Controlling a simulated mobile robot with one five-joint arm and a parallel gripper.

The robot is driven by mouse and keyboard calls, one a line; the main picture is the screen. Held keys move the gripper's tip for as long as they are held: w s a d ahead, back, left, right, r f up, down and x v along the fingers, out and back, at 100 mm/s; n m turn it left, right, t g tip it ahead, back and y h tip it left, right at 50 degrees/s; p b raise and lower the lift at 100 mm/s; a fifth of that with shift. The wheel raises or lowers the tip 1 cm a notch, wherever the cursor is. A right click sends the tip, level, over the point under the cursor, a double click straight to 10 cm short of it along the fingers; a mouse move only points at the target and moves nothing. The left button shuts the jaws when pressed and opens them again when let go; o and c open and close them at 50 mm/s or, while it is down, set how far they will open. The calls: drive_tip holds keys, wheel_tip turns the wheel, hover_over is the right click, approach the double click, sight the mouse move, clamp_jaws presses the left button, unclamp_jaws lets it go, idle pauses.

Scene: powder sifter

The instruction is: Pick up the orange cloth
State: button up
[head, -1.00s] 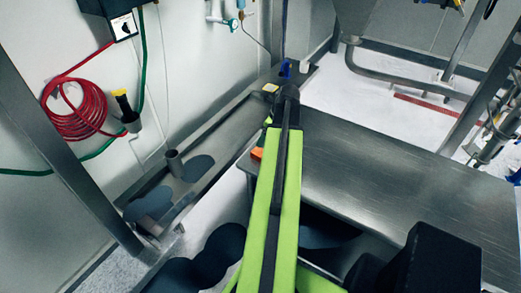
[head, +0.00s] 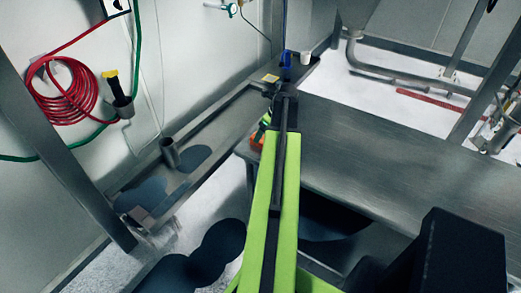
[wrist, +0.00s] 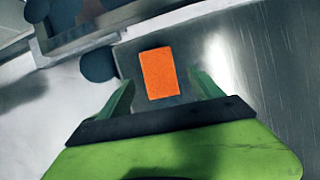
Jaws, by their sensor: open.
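The orange cloth (wrist: 160,73) shows in the wrist view as a flat, upright rectangle on the steel table (wrist: 235,50), near the table's edge. In the head view only a small orange piece of it (head: 257,141) shows at the table's left end, mostly hidden by my arm. My gripper (wrist: 162,78) is open and empty. In the wrist view its two green fingers stand on either side of the cloth, apart from it in the picture. I cannot tell how high above the cloth they are.
A blue cup (head: 286,58) and a white cup (head: 306,58) stand on the ledge beyond my arm. A metal cylinder (head: 170,152) stands on the ledge (head: 215,127) along the left wall. The table right of my arm (head: 380,150) is clear.

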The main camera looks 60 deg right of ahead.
drive_tip(key=b+x, duration=0.5)
drive_tip(key=shift+a+f, duration=0.1)
drive_tip(key=shift+f, duration=0.2)
drive_tip(key=shift+r, duration=0.2)
drive_tip(key=shift+c, duration=0.2)
drive_tip(key=c, duration=1.4)
drive_tip(key=shift+r+p, duration=0.1)
drive_tip(key=shift+p, duration=0.25)
drive_tip(key=p+v, duration=0.2)
drive_tip(key=w+p+v, duration=0.1)
drive_tip(key=p+v, duration=0.2)
drive_tip(key=shift+r, duration=0.3)
drive_tip(key=s+a+r+p, duration=0.3)
drive_tip(key=s+r+p, duration=0.2)
drive_tip(key=s, duration=0.5)
drive_tip(key=shift+s+r+p, duration=0.15)
drive_tip(key=shift+r+p, duration=0.15)
drive_tip(key=shift+p, duration=0.1)
